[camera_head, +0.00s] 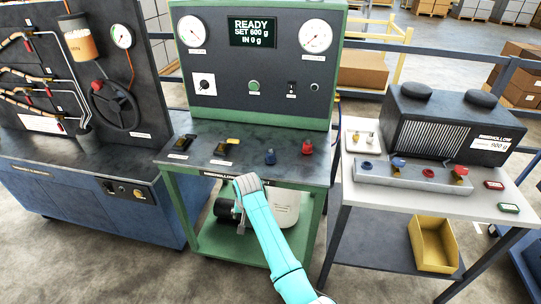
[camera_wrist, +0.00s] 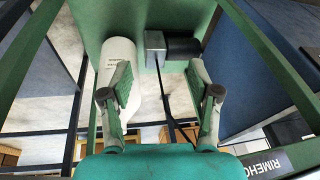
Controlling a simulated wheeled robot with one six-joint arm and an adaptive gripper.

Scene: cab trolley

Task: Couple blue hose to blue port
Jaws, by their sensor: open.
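My gripper (camera_wrist: 159,72) shows in the wrist view with its two fingers spread and nothing between them. In the head view my teal arm reaches up to the front of the green bench (camera_head: 255,175); the fingers are not clear there. A small blue fitting (camera_head: 270,157) stands on the bench top, beside a red one (camera_head: 307,147). On the white table at right, a grey block (camera_head: 415,178) carries blue-topped fittings (camera_head: 398,163) and a red-and-yellow one (camera_head: 460,171). I cannot tell which is the blue port. No blue hose is clearly visible.
Below the bench top are a white tank (camera_wrist: 118,62) and a black motor (camera_wrist: 184,49) with a dark cable. A gauge panel (camera_head: 255,60) rises behind the bench. A dark ribbed unit (camera_head: 450,125) stands on the white table, with a yellow bin (camera_head: 433,245) below.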

